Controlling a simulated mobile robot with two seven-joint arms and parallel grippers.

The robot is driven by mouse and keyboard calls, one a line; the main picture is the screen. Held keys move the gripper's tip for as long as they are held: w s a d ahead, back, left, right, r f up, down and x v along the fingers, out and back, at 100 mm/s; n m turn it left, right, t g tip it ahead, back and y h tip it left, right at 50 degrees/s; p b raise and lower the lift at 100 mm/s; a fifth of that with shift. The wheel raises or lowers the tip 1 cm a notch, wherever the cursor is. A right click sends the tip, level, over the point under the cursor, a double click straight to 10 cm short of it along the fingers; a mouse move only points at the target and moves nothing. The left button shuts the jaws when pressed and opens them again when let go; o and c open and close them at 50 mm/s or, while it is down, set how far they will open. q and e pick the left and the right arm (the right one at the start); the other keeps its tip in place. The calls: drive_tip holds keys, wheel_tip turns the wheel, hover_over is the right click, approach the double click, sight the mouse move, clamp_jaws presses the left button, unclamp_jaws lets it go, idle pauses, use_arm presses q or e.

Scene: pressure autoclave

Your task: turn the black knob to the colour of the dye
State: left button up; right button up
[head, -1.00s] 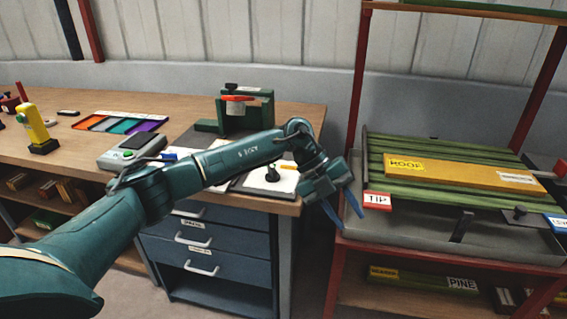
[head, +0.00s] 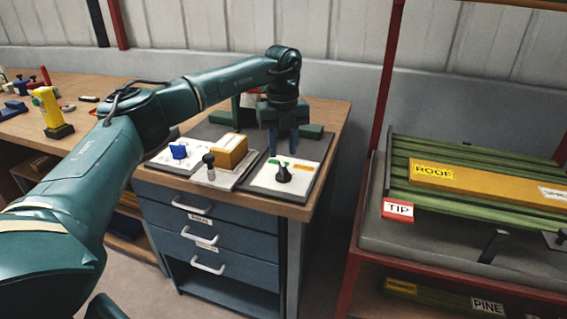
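The black knob (head: 283,173) stands on a white plate (head: 270,186) on the bench's right end. A green mark (head: 274,162) and an orange mark (head: 301,167) show on the plate behind the knob. I cannot tell which mark the knob points to. My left gripper (head: 283,148) points down above and behind the knob, its two blue fingers apart with nothing seen between them. It looks clear of the knob. I cannot make out the dye; the green stand (head: 311,131) behind is partly hidden by my arm. My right gripper is out of view.
Left of the knob plate are a tan block (head: 231,152), a grey-topped lever (head: 209,166) and a blue valve-like part (head: 179,151). A yellow tool (head: 49,109) stands further left. A rack with green slats (head: 440,199) stands right, across a gap.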

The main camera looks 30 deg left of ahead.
sight(283, 165)
use_arm(q)
wheel_tip(283, 165, down, 5)
drive_tip(key=shift+f, duration=0.1)
idle(0.3)
clamp_jaws()
